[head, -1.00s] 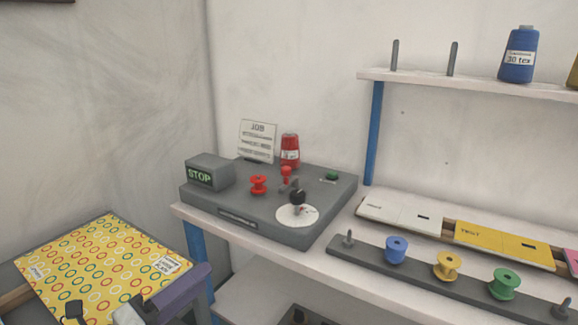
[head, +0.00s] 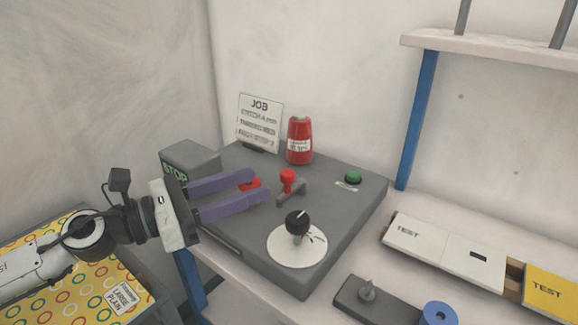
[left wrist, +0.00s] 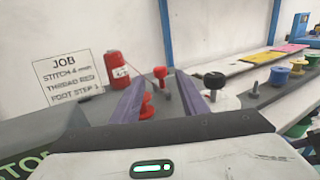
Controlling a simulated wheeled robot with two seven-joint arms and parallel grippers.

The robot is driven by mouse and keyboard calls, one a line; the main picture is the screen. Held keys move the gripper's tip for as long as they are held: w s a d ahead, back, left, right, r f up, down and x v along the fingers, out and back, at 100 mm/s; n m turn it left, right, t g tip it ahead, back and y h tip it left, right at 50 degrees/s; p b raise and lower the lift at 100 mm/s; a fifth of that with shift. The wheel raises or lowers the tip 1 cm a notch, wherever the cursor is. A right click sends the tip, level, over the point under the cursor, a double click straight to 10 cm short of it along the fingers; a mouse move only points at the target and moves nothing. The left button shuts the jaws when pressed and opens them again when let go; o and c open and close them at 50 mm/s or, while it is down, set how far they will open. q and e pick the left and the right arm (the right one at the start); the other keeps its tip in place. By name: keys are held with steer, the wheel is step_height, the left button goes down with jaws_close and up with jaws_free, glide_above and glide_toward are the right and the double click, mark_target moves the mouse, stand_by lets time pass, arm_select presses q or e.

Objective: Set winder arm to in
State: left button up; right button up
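The knob also shows in the left wrist view (left wrist: 160,72), just beyond the fingertips. My left gripper (head: 263,186) is open over the box, its two purple fingers pointing at the arm from the left, apart from it. A red bobbin (head: 249,184) shows between the fingers, partly hidden by them; I see no grip on it. My right gripper is out of view.
A black-knobbed dial (head: 297,222) on a white disc stands in front of the arm. A green button (head: 353,177), a red thread cone (head: 299,140), a JOB card (head: 259,122) and a STOP display (head: 190,160) are nearby. TEST cards (head: 445,250) lie at right.

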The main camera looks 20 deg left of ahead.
mark_target(288, 172)
arm_select(q)
steer(key=p+x, duration=0.4)
steer(key=x, duration=0.3)
steer(key=shift+w+d+r, duration=0.1)
steer(key=shift+w+r, duration=0.05)
steer(key=shift+r, duration=0.05)
steer(key=shift+w+d+f+p, duration=0.15)
steer(key=shift+w+d+p, duration=0.2)
steer(key=shift+w+d, duration=0.1)
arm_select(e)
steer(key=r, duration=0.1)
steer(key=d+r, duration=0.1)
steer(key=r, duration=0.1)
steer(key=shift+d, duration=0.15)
arm_select(q)
steer(key=shift+c, duration=0.4)
